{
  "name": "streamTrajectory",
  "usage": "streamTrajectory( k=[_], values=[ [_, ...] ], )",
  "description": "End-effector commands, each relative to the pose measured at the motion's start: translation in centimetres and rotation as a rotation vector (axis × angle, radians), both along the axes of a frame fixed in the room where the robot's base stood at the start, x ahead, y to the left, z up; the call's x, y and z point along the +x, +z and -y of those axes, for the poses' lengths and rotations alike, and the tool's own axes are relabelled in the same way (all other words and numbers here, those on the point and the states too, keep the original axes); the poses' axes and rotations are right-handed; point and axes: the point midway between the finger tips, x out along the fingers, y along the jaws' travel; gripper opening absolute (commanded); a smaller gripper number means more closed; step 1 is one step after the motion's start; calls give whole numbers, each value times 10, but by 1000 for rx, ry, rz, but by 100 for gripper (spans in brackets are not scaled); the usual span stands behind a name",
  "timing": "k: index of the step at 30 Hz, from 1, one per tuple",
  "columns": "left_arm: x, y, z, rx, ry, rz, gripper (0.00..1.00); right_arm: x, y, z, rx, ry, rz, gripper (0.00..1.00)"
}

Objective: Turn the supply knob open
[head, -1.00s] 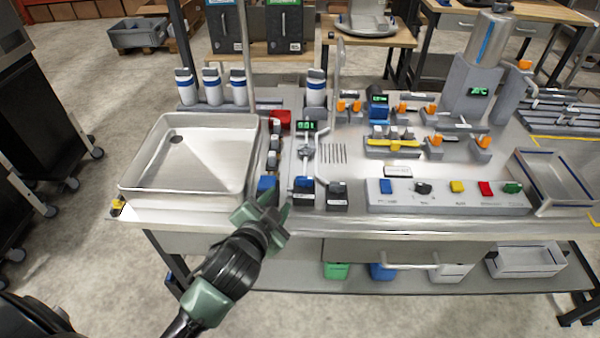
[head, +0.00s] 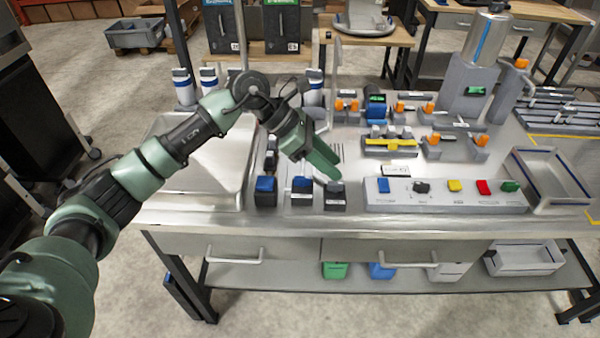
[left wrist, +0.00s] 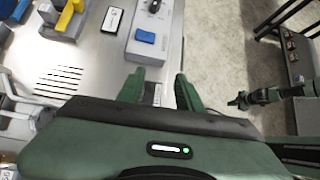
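A small dark block with a knob-like top (head: 335,190) stands at the front of the bench, left of the long control panel; its label is too small to read. A black knob (head: 422,186) sits on that panel and also shows in the left wrist view (left wrist: 154,6). I cannot tell by label which is the supply knob. My left gripper (head: 327,172) points down over the dark block. In the left wrist view its fingers (left wrist: 158,84) are apart, with a pale, partly hidden surface between them. My right gripper (left wrist: 238,101) appears small, over the floor.
The control panel (head: 450,198) has blue, yellow, red and green buttons. Two similar small blocks, one with a blue top (head: 265,190), stand left of the dark block. An empty grey tray (head: 548,180) sits at right.

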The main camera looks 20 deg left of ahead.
Motion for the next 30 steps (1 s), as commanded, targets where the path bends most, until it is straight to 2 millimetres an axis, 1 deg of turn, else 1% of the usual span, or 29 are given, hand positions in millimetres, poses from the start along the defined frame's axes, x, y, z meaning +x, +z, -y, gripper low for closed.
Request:
streamTrajectory(
  k=[1, 3, 4, 6, 9, 13, 21, 24, 30],
  values=[
    [6, -1, -28, 107, -6, 5, 35, 0, 0, -1, 1, -1, 0, 0],
    [10, -4, -60, 231, -12, -4, 35, 0, 0, -2, 2, -1, 0, 0],
    [11, -4, -71, 271, -14, -9, 35, 0, 0, -2, 3, -1, 0, 0],
    [11, -4, -89, 339, -15, -21, 35, 0, 0, -3, 3, -1, 0, 0],
    [11, -6, -101, 381, -16, -32, 35, 0, 1, -3, 3, -1, 0, 0],
    [12, -18, -96, 385, -19, -36, 35, 0, 7, -3, 3, -1, 0, 0],
    [16, -57, -79, 381, -19, -35, 35, 0, 21, -3, 3, -1, -1, 0],
    [17, -68, -75, 380, -17, -35, 35, 0, 24, -2, 3, -1, -1, 0],
    [19, -76, -72, 381, -17, -32, 35, 0, 25, 0, 0, 0, 0, 0]
  ],
)
